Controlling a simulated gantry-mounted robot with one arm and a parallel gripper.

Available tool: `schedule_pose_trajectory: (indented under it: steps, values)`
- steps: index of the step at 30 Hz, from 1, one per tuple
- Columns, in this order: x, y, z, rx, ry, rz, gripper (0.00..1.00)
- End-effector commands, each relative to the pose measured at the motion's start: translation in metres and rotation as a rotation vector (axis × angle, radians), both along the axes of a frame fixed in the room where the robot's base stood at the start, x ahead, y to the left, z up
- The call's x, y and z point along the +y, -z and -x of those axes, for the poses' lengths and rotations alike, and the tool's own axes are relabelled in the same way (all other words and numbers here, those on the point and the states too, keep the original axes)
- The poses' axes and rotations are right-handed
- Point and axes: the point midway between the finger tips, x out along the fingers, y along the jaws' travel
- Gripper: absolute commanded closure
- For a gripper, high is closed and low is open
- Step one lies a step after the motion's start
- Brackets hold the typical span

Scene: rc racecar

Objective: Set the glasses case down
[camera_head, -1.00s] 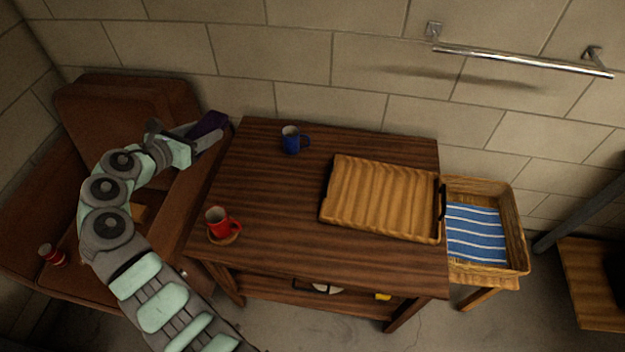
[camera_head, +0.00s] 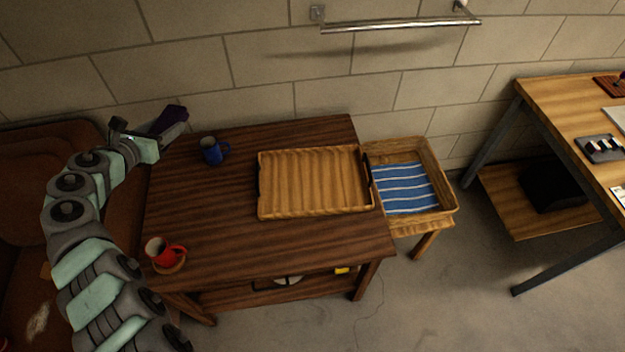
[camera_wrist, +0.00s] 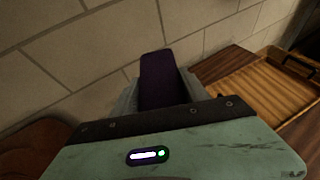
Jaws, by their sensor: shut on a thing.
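The glasses case (camera_head: 168,119) is dark purple and long. My gripper (camera_head: 155,133) is shut on it and holds it at the far left corner of the dark wooden table (camera_head: 215,215), near the wall. In the wrist view the glasses case (camera_wrist: 163,80) stands out between the fingers, with the block wall behind it. The lower part of the case is hidden by my gripper. I cannot tell how high it is above the table.
A blue mug (camera_head: 213,151) stands near the table's back left. A red cup on a saucer (camera_head: 166,253) is at the front left. A wooden tray (camera_head: 312,185) covers the right part. A basket with striped cloth (camera_head: 405,190) is beyond it. The table's left middle is clear.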

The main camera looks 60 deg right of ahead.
Motion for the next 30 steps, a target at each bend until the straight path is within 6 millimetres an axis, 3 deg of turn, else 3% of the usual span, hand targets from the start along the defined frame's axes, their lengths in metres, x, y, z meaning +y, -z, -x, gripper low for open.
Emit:
schedule_pose_trajectory:
  steps: [10, 17, 20, 24, 27, 30]
  values:
    - [-0.043, -0.003, 0.020, 0.000, 0.046, -0.008, 0.90]
    - [-0.085, -0.002, 0.048, 0.005, 0.096, -0.004, 0.90]
    - [-0.117, 0.000, 0.075, 0.005, 0.142, -0.002, 0.90]
    - [-0.163, 0.012, 0.134, 0.009, 0.231, -0.002, 0.90]
    - [-0.184, 0.026, 0.182, 0.008, 0.301, -0.002, 0.90]
    - [-0.193, 0.041, 0.225, 0.008, 0.364, -0.002, 0.90]
